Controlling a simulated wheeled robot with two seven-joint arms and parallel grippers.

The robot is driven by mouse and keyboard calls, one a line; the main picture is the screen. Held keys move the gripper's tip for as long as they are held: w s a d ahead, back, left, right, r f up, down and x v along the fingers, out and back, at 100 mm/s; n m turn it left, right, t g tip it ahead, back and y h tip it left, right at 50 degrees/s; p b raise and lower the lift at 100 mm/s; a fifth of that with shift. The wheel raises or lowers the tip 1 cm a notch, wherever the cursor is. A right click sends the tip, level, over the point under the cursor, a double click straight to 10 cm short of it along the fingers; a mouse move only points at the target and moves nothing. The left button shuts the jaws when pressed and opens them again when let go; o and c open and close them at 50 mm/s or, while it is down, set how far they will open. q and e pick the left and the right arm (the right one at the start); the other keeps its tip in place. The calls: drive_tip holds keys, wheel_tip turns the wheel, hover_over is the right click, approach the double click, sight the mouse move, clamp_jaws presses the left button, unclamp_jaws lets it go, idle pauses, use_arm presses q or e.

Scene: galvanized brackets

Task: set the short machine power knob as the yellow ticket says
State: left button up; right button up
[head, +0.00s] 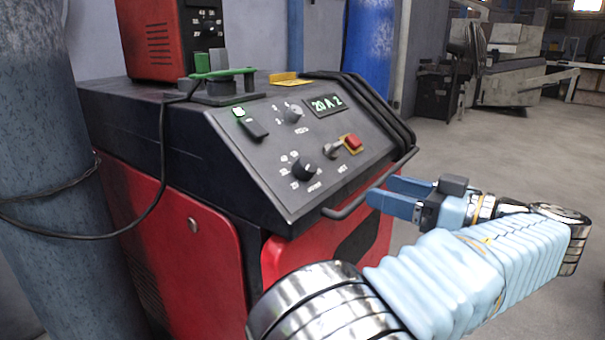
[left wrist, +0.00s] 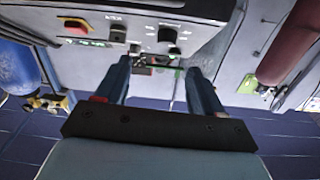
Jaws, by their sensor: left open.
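The machine (head: 183,150) is a low red and black cabinet with a sloped grey control panel. A black knob (head: 304,168) with printed marks around it sits low on the panel; it also shows in the left wrist view (left wrist: 167,34). Its exact setting is too small to read. A yellow piece, perhaps the ticket (head: 290,79), lies on the machine's top; no writing on it is readable. My left gripper (head: 378,190) is open and empty, right of the panel's front handle and apart from the knob. In the left wrist view, its fingers (left wrist: 158,66) point toward the panel.
A bar handle (head: 345,210) runs along the front edge. A green clamp (head: 222,74) and cables lie on top.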

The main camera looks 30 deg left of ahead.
sight(310, 165)
use_arm(q)
drive_tip(key=shift+n+g, duration=0.3)
drive_tip(key=shift+n, duration=0.3)
drive_tip(key=a, duration=0.4)
drive_tip(key=a+r+p, duration=0.1)
drive_tip(key=a, duration=0.8)
drive_tip(key=shift+a+r, duration=0.25)
drive_tip(key=shift+a, duration=0.1)
drive_tip(key=c, duration=1)
drive_tip(key=shift+c, duration=0.2)
drive_tip(key=shift+f+m, duration=0.1)
drive_tip(key=shift+m, duration=0.2)
